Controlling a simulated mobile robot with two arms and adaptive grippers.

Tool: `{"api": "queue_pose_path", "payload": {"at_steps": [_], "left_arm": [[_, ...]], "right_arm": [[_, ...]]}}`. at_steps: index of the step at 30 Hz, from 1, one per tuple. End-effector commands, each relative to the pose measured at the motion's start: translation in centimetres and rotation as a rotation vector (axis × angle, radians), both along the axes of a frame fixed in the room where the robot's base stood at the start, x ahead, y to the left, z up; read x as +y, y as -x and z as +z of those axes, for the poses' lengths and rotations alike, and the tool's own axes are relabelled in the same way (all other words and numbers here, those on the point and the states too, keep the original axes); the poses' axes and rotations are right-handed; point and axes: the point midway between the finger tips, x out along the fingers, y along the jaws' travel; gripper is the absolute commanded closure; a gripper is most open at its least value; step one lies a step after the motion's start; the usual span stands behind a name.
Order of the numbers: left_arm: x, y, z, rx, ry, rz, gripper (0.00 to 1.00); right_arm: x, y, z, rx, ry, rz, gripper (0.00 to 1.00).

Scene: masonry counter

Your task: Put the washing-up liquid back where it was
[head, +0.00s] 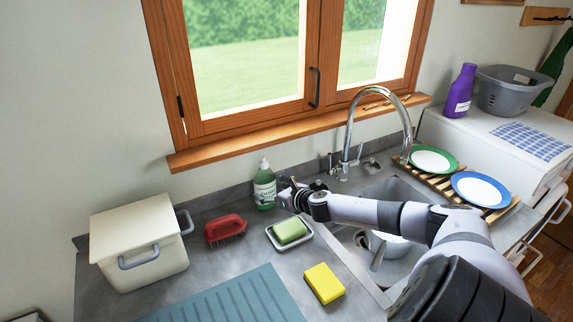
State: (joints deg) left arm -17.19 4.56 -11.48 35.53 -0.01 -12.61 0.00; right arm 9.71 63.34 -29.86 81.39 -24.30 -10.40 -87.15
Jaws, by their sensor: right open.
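The washing-up liquid (264,186) is a green bottle with a white cap and a pale label. It stands upright on the grey counter, near the wall under the window sill. My right gripper (283,189) is just to the right of the bottle, its arm reaching in from the lower right across the sink. The gripper is open and small in the picture; whether its fingers touch the bottle is hard to tell. My left gripper is out of view.
A red brush (225,230) and a cream bin (138,240) stand left. A yellow sponge (324,283), a blue mat (235,300), the tap (408,125) and a plate rack (445,184) are nearby.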

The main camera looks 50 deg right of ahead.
Motion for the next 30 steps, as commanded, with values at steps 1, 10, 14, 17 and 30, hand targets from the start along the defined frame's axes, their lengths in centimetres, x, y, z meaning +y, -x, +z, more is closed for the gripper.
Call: {"api": "queue_pose_path", "payload": {"at_steps": [1, 10, 14, 17, 30], "left_arm": [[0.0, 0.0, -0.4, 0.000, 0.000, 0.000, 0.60], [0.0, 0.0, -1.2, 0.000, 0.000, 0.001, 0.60], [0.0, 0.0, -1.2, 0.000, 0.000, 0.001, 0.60], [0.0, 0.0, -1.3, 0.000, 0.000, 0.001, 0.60], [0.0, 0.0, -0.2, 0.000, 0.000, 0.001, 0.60]], "right_arm": [[0.1, 0.8, 0.0, 0.003, 0.004, 0.003, 0.21], [0.5, 4.1, 1.3, 0.004, 0.005, 0.003, 0.21], [0.5, 5.2, 1.7, 0.004, 0.002, 0.001, 0.21], [0.6, 6.0, 2.0, 0.004, 0.003, 0.000, 0.21], [1.1, 9.0, 3.4, 0.002, 0.000, 0.002, 0.21]]}}
